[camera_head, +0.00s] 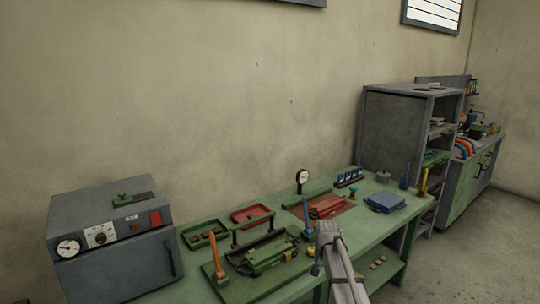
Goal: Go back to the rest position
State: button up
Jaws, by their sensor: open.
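A pale grey link of my arm (342,268) rises from the bottom edge, right of centre, in front of the green bench. Its upper end (328,231) overlaps the bench's front part. I cannot make out my gripper or its fingers in this view. No object is visibly held by the part of the arm that shows.
A grey oven (110,240) stands left, a grey shelf cabinet (392,130) right. Floor (480,235) is clear at right.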

jog(key=s+f+n+b, duration=0.1)
jog(key=s+f+n, duration=0.1)
jog(key=s, duration=0.8)
jog(key=s+a+f+n+b, duration=0.1)
jog(key=s+n+b, duration=0.1)
jog(key=s, duration=0.8)
jog(key=shift+s+f+n, duration=0.35)
jog(key=shift+n, duration=0.25)
